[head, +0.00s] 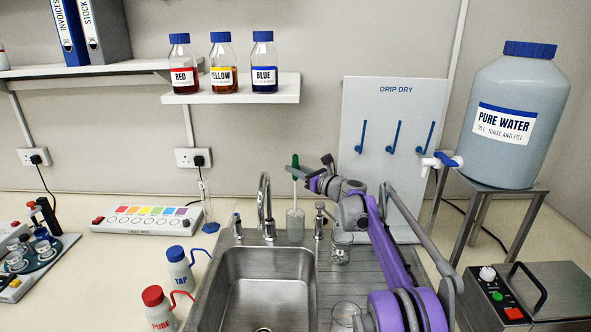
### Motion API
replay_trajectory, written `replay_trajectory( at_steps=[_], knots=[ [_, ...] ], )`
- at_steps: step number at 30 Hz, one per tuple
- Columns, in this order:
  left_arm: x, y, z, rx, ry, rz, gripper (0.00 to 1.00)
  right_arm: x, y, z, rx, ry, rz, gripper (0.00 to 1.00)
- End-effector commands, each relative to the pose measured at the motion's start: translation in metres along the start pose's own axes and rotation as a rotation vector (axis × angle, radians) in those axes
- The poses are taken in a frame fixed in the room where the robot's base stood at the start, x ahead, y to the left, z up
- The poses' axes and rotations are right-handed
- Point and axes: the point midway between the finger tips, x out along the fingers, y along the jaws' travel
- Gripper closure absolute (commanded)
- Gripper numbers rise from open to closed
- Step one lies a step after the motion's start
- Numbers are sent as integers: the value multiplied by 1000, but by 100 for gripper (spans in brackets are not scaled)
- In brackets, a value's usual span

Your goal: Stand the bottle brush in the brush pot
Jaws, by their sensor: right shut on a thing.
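The bottle brush (295,161) has a dark green handle top and a thin pale stem, and it hangs upright behind the sink. My right gripper (299,173) is shut on it, just below the green end. The brush pot looks like the translucent grey-green pot (295,226) behind the sink, right of the tap. The brush's lower part lines up with the pot's mouth. I cannot tell whether it is inside the pot or in front of it. My left gripper is not in view.
The steel sink (266,290) and tap (265,205) lie left of my right arm. A glass jar (341,247) and another glass (345,313) stand on the drainer, close to the arm. The drip-dry board (381,105) is behind. Wash bottles (180,272) stand at left.

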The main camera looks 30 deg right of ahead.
Motion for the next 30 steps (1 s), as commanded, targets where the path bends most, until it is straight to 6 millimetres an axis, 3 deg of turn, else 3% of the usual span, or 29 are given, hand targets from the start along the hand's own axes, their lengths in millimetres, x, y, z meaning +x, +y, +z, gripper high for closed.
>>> replay_trajectory(
  at_steps=[1, 6, 17, 20, 30],
  knots=[
    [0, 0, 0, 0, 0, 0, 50, 0, 0, 0, 0, 0, 0, 73],
    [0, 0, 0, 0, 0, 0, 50, 0, 0, 0, 0, 0, 0, 43],
    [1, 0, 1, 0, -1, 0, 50, -4, 0, 0, 0, 0, 0, 42],
    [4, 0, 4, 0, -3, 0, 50, -16, 0, -1, 0, 1, -1, 42],
    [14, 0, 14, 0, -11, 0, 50, -83, -1, -2, 0, 1, -3, 42]
  ],
)
